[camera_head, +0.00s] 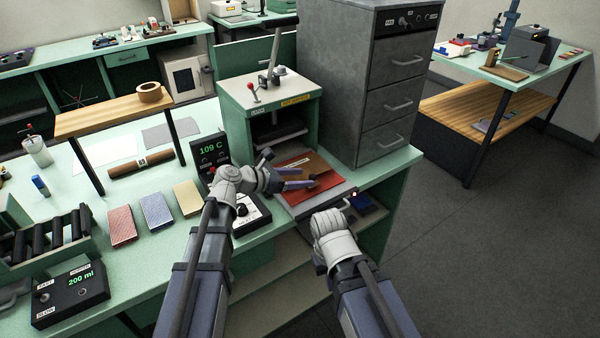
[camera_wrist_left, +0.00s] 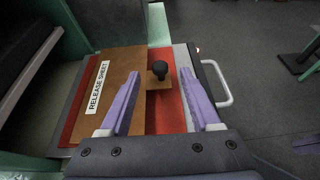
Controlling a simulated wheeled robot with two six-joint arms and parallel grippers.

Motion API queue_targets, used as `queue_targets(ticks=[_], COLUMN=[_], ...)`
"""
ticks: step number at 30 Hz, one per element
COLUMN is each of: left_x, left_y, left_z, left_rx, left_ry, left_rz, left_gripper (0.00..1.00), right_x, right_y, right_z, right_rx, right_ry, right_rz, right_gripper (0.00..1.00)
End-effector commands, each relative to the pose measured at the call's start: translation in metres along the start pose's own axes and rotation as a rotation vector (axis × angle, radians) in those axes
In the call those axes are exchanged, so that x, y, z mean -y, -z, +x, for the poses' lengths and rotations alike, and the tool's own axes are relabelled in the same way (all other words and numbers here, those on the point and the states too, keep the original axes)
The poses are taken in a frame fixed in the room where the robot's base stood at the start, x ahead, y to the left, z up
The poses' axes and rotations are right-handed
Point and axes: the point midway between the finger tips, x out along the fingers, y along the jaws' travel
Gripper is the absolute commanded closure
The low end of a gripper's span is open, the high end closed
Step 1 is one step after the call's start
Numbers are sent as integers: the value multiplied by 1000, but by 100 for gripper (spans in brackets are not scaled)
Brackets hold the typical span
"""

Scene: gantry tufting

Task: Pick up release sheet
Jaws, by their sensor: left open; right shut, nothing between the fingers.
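The release sheet (camera_wrist_left: 105,95) is a flat brown sheet with a white label. It lies on a red piece (camera_wrist_left: 70,132) on a grey tray in front of the green press; the sheet also shows in the head view (camera_head: 306,163).
The green press (camera_head: 268,100) stands behind the tray, with a grey drawer cabinet (camera_head: 375,90) to its right. A 109 C display box (camera_head: 209,152) stands left. A pale handle (camera_wrist_left: 222,88) sits at the tray's outer edge. Coloured blocks lie further left on the bench.

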Motion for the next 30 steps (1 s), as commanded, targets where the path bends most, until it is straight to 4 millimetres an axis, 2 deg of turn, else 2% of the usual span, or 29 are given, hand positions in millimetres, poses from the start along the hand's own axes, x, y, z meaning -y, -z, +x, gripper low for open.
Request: queue_targets(ticks=[11,19,30], left_x=[-1,0,0], left_y=[4,2,2], left_z=[48,50,50], left_rx=[-1,-1,-1], left_ry=[1,0,0], left_rz=[2,1,2], left_gripper=[36,37,79], right_x=[2,2,2], right_y=[1,1,1], right_z=[22,21,21], right_rx=[0,0,0], right_ry=[0,0,0], right_rz=[0,0,0], right_gripper=[100,100,100])
